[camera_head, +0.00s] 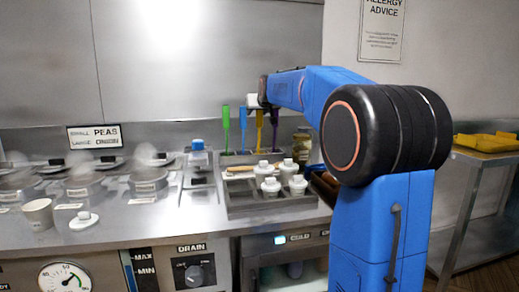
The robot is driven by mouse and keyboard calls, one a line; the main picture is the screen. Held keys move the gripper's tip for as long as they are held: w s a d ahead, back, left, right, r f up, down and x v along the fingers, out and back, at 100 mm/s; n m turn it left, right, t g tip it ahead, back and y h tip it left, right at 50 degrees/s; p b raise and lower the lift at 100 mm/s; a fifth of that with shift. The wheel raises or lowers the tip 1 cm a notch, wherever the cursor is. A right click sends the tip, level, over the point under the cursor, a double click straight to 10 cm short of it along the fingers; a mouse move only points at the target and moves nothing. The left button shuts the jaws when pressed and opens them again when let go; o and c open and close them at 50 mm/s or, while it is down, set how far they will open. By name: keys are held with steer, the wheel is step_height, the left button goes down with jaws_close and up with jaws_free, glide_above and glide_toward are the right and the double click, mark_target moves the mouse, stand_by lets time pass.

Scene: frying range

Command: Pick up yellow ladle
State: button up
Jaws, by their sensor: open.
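The yellow ladle (259,127) hangs or stands upright in a row of coloured utensils at the back of the counter. It is between a blue utensil (243,127) on its left and a dark purple one (274,128) on its right. A green utensil (226,127) is farther left. My gripper (254,101) is a small pale shape at the end of my blue arm, at the top of the yellow handle. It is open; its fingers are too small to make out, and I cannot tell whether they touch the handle. The ladle's lower end is hard to see.
Several white lidded bottles (270,186) stand in a metal tray (237,213) in front of the utensils. A jar (302,147) stands to the right. A white cup (38,215) and several lidded pots (148,182) are at left. A yellow tray (487,142) is on the right table.

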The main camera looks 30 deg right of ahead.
steer(key=shift+c, duration=0.6)
jaws_close()
steer(key=shift+s+r, duration=0.1)
steer(key=shift+r, duration=0.05)
